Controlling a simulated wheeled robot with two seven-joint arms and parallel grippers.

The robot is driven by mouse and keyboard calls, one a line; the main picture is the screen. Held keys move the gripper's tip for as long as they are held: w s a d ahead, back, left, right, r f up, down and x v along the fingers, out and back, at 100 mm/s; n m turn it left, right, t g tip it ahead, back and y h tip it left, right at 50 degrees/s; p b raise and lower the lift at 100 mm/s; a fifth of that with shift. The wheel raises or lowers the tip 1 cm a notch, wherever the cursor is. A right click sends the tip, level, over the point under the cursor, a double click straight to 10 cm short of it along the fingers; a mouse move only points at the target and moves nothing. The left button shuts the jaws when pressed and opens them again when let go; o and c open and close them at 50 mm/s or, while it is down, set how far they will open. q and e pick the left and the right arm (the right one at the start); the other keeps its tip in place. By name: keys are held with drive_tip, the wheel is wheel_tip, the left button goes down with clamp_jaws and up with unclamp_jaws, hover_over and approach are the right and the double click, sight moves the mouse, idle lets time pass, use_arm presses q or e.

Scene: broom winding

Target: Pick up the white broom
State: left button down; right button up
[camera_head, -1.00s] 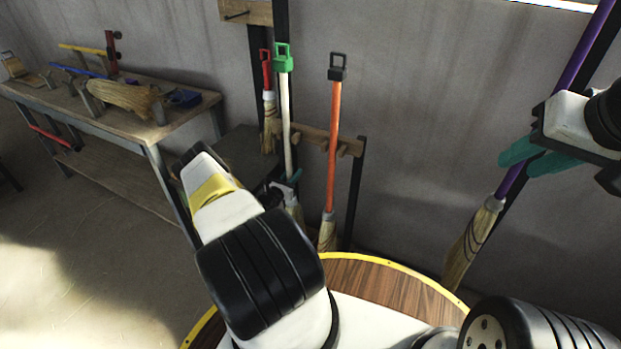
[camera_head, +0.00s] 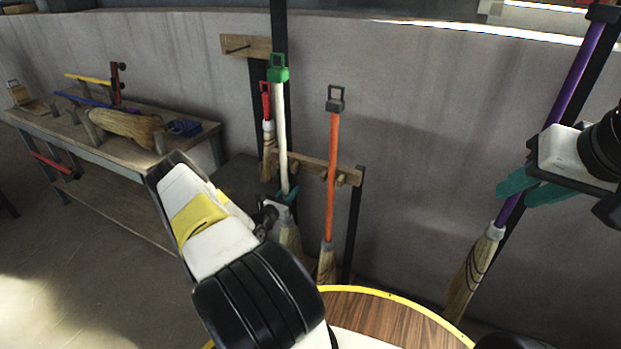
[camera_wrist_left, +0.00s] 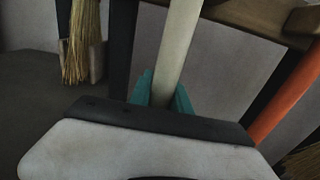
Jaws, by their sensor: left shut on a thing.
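The white broom (camera_head: 281,130) stands upright by the rack, with a green cap at its top and straw bristles (camera_head: 290,240) at its foot. My left gripper (camera_head: 285,195) is shut on its white handle, low down just above the bristles. In the left wrist view the white handle (camera_wrist_left: 175,55) runs up from between the teal fingers (camera_wrist_left: 163,95). My right gripper (camera_head: 530,188), with teal fingers, is at the right beside the purple broom (camera_head: 515,205); its fingers lie around or by the purple handle, and I cannot tell whether they grip it.
A red broom (camera_head: 267,130) hangs just left of the white one, and an orange broom (camera_head: 332,180) stands to its right. A wooden rack bar (camera_head: 315,165) runs behind them. A workbench (camera_head: 100,145) with tools stands at the left.

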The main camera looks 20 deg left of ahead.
use_arm(q)
drive_tip(key=s+a, duration=0.1)
drive_tip(key=s, duration=1.7)
drive_tip(key=shift+s+a, duration=0.15)
drive_tip(key=shift+a, duration=0.1)
drive_tip(key=shift+r, duration=0.1)
